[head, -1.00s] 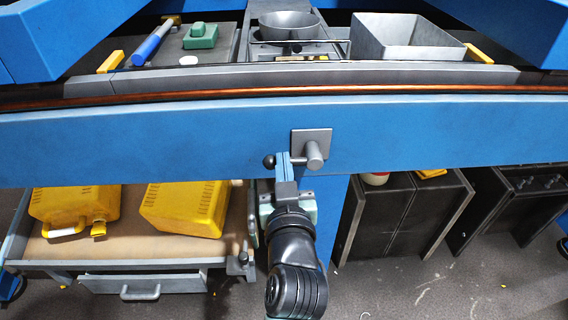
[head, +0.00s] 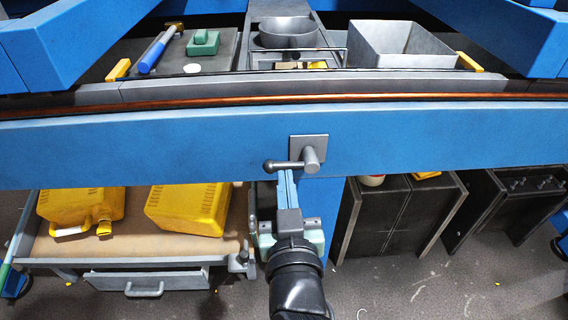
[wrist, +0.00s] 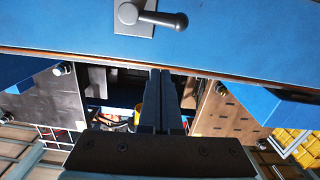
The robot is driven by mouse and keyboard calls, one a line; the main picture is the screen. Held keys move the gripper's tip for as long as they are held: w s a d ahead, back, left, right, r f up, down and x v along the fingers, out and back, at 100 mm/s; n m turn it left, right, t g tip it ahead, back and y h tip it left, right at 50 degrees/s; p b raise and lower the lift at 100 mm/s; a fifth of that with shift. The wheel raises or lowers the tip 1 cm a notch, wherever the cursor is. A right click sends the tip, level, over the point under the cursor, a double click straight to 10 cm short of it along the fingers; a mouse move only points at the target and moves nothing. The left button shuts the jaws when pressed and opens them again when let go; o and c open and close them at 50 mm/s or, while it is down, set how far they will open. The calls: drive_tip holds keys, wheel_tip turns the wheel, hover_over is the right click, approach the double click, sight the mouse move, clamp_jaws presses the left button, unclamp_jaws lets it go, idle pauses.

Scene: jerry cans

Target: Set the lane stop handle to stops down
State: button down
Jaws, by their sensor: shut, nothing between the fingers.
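The lane stop handle (head: 290,165) is a grey lever on a square plate (head: 324,142) on the blue beam. It points left from its hub, roughly level, with a round knob (head: 268,166) at its end. My gripper (head: 286,174) is shut and empty, its fingers pointing up just below the lever. In the wrist view, the handle (wrist: 158,17) shows at the top with its knob to the right. The closed fingertips (wrist: 160,72) there are apart from it. No stops can be made out in either view.
The blue beam (head: 150,140) runs across the front. Behind it are a grey bin (head: 400,50), a round bowl (head: 288,32) and a green block (head: 203,42). Yellow jerry cans (head: 188,208) lie on a low cart at left. Dark cabinets (head: 400,215) stand below right.

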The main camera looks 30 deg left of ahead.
drive_tip(key=shift+v, duration=1.6)
drive_tip(key=w+d+r+m+t+h, duration=0.1)
drive_tip(key=w+d+r+t, duration=0.2)
drive_tip(key=r, duration=0.6)
drive_tip(key=w+d+r+m+t+h, duration=0.1)
drive_tip(key=d+r+t+h, duration=0.2)
drive_tip(key=r, duration=0.6)
drive_tip(key=s+d+r+m+t+h, duration=0.35)
drive_tip(key=d+r, duration=0.25)
drive_tip(key=r, duration=0.5)
drive_tip(key=s+d+r+m+t+h, duration=0.2)
drive_tip(key=s+d+r+t, duration=0.25)
drive_tip(key=r, duration=0.55)
wheel_tip(320, 180, up, 22)
drive_tip(key=g+p, duration=0.1)
drive_tip(key=p, duration=2.1)
drive_tip(key=shift+w+d, duration=0.15)
drive_tip(key=shift+w, duration=0.3)
